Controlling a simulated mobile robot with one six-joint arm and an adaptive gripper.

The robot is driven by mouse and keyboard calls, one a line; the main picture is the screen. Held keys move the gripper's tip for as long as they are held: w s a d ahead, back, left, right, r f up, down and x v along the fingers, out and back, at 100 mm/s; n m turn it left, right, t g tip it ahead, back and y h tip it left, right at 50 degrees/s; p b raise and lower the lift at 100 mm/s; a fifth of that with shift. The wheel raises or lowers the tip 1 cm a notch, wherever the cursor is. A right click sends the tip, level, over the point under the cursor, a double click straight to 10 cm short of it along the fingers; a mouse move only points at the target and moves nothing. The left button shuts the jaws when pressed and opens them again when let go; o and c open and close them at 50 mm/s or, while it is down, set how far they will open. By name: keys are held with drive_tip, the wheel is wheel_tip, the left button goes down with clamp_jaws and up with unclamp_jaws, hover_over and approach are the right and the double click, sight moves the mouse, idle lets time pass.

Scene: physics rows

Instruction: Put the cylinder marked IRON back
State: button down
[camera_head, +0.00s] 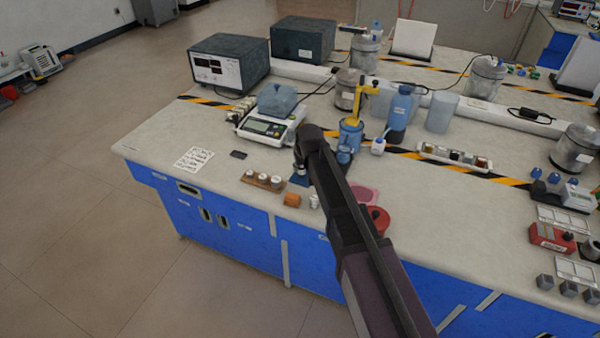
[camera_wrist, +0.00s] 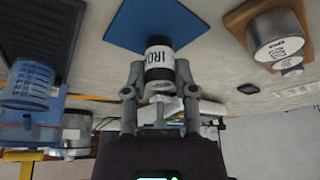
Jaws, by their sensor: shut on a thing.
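The cylinder marked IRON (camera_wrist: 159,60) has a white label with dark lettering and a dark band, and shows in the wrist view. My gripper (camera_wrist: 159,88) is shut on it, one finger on each side. A blue mat (camera_wrist: 150,20) lies behind the cylinder in that view; I cannot tell if they touch. In the head view my gripper (camera_head: 301,170) is over the blue mat (camera_head: 299,181), and the cylinder is mostly hidden. A wooden rack (camera_head: 278,187) holding white-topped metal cylinders (camera_head: 263,178) stands just left of it, and also shows in the wrist view (camera_wrist: 236,18).
A balance (camera_head: 265,128), a blue beaker (camera_head: 350,137) and a blue bottle (camera_head: 400,108) stand behind. The bench top left of the rack is mostly clear.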

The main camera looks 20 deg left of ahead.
drive_tip(key=shift+f, duration=0.4)
drive_tip(key=shift+f+b, duration=0.2)
drive_tip(key=shift+b, duration=0.15)
drive_tip(key=shift+c, duration=2.1)
unclamp_jaws()
drive_tip(key=shift+r, duration=0.25)
drive_tip(key=p+v, duration=1.1)
drive_tip(key=v, duration=0.1)
drive_tip(key=shift+w, duration=0.1)
